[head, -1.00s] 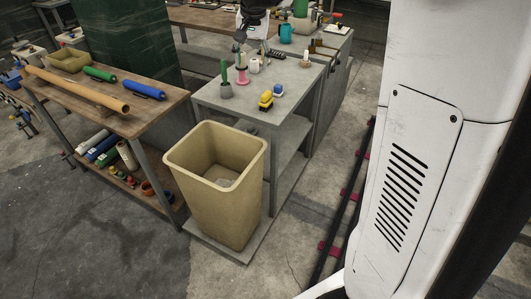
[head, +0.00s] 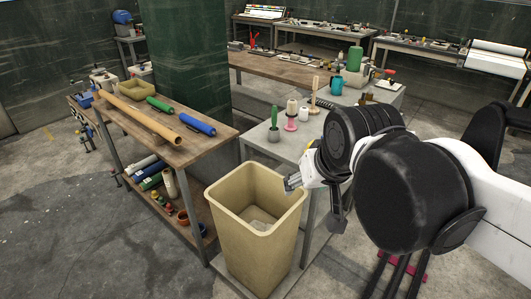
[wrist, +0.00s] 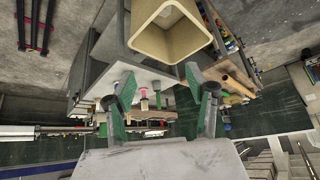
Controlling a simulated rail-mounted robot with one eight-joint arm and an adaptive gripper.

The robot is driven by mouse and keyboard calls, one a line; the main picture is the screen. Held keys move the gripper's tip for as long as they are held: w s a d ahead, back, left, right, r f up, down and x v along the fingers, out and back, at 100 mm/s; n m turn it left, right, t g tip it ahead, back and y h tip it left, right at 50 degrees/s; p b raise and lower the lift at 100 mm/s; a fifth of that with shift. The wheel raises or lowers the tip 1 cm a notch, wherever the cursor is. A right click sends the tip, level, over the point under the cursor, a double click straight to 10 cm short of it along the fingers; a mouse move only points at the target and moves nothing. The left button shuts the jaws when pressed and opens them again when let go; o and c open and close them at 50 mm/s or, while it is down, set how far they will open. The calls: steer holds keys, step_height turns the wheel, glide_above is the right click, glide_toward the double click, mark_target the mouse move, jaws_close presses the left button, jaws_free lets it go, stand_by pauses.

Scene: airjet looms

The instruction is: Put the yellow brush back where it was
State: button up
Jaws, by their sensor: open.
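I cannot make out the yellow brush for certain in the current views. The grey table (head: 257,141) carries a wooden upright handle (head: 316,87), a green-handled item in a grey pot (head: 273,134) and white spools (head: 292,108). The part of its top nearer me is hidden behind my arm in the head view. In the wrist view my gripper (wrist: 160,88) is open, its two green-faced fingers apart with nothing held between them. The grey tabletop shows beyond the fingers in the wrist view (wrist: 150,73).
A tall tan bin (head: 253,232) stands in front of the grey table; it also shows in the wrist view (wrist: 147,42). A wooden bench (head: 205,147) with blue, green and tan rolls stands left. A green pillar (head: 183,60) rises behind it. Floor at left is clear.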

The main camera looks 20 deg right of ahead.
steer(key=shift+n+t, duration=0.3)
steer(key=shift+n, duration=0.2)
steer(key=s+f, duration=0.1)
steer(key=s+a+f, duration=0.1)
steer(key=s, duration=0.1)
steer(key=shift+s+f, duration=0.3)
steer(key=shift+f, duration=0.05)
